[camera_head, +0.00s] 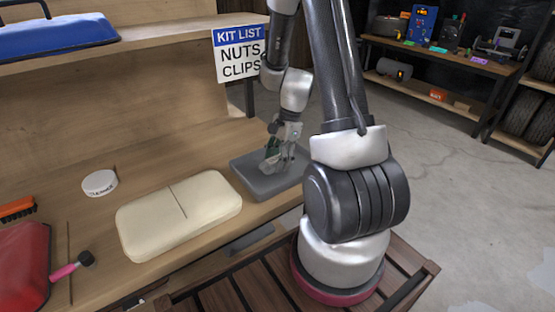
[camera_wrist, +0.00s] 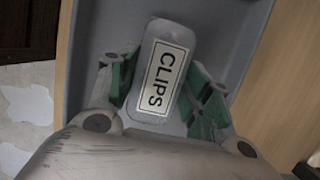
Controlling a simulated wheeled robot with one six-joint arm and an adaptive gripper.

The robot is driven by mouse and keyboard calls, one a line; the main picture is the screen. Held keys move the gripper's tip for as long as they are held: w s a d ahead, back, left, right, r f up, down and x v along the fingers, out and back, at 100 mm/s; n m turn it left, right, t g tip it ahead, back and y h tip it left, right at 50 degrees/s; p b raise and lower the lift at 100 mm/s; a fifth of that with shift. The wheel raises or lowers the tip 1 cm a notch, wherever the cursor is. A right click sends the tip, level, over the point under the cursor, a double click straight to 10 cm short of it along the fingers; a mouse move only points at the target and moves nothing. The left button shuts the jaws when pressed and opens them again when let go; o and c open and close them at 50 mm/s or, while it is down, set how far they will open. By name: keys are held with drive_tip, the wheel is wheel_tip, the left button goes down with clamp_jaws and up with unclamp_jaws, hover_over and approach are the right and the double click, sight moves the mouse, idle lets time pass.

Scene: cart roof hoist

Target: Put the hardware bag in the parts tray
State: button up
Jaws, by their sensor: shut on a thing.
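My gripper (camera_head: 272,160) is over the grey parts tray (camera_head: 262,186) on the bench. The grey tray (camera_wrist: 96,28) lies behind the bag, and the bag is inside the tray's outline. I cannot tell whether the bag touches the tray floor. In the head view my fingers mostly hide the bag.
A sign (camera_head: 239,53) reads KIT LIST, NUTS, CLIPS. A cream pad (camera_head: 180,215) lies left of the tray, with a round white tin (camera_head: 99,183) behind it. A red case (camera_head: 22,265) and a pink-handled tool (camera_head: 70,266) are at far left. A blue case (camera_head: 55,35) sits on the shelf above.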

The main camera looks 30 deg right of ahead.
drive_tip(key=shift+f, duration=0.15)
drive_tip(key=o, duration=1.1)
drive_tip(key=shift+c, duration=0.2)
drive_tip(key=shift+d+r, duration=0.1)
drive_tip(key=shift+r, duration=0.35)
drive_tip(key=v, duration=1.1)
drive_tip(key=s+a+r+n+t+h, duration=0.1)
drive_tip(key=s+a+r+n+t, duration=0.1)
drive_tip(key=s+r+n, duration=0.6)
drive_tip(key=s+a+r+n+t+h, duration=0.2)
drive_tip(key=s+a+r+n, duration=0.3)
drive_tip(key=s+r+n, duration=0.3)
drive_tip(key=shift+s+r+n, duration=0.25)
drive_tip(key=shift+s+n, duration=0.2)
drive_tip(key=shift+n, duration=0.35)
